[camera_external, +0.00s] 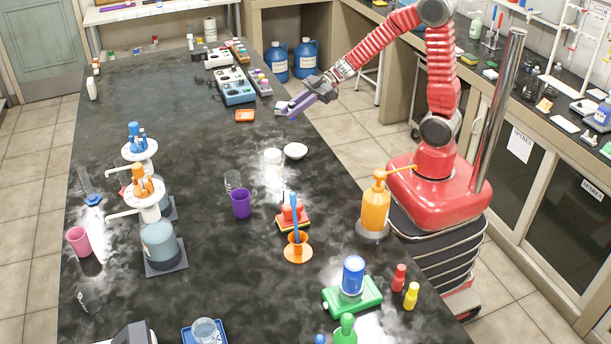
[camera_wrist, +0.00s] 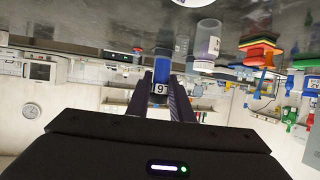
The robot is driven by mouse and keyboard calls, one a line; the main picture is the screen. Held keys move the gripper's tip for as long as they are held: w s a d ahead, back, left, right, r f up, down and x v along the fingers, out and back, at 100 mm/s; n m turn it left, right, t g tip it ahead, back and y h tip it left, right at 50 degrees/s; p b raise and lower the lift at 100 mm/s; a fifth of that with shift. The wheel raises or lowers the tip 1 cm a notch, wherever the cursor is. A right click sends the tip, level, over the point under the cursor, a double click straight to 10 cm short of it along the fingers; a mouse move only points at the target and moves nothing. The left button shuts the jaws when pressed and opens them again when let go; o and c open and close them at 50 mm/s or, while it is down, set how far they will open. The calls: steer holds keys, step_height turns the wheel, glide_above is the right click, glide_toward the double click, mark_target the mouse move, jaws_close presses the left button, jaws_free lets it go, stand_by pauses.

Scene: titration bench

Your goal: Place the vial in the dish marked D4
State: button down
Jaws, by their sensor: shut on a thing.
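My gripper (camera_external: 296,105) is held out over the right edge of the black bench, beyond the orange tray. In the wrist view, which is upside down, my gripper (camera_wrist: 160,88) is shut on a blue vial (camera_wrist: 161,69) with a white label that seems to read 9. The vial is hard to make out in the external view. A small white dish (camera_external: 295,150) sits on the bench nearer the camera than my gripper. I cannot read a D4 mark on any dish.
A clear jar (camera_external: 273,157) stands beside the white dish. A purple cup (camera_external: 240,203), a sponge stack (camera_external: 292,220) and an orange pump bottle (camera_external: 375,205) stand nearer the camera.

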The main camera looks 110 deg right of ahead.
steer(key=shift+f, duration=0.1)
glide_above(293, 149)
steer(key=shift+f, duration=2.8)
steer(key=shift+f, duration=2.05)
steer(key=shift+f, duration=0.35)
steer(key=c, duration=1.6)
jaws_free()
steer(key=shift+o, duration=0.2)
steer(key=shift+r, duration=0.15)
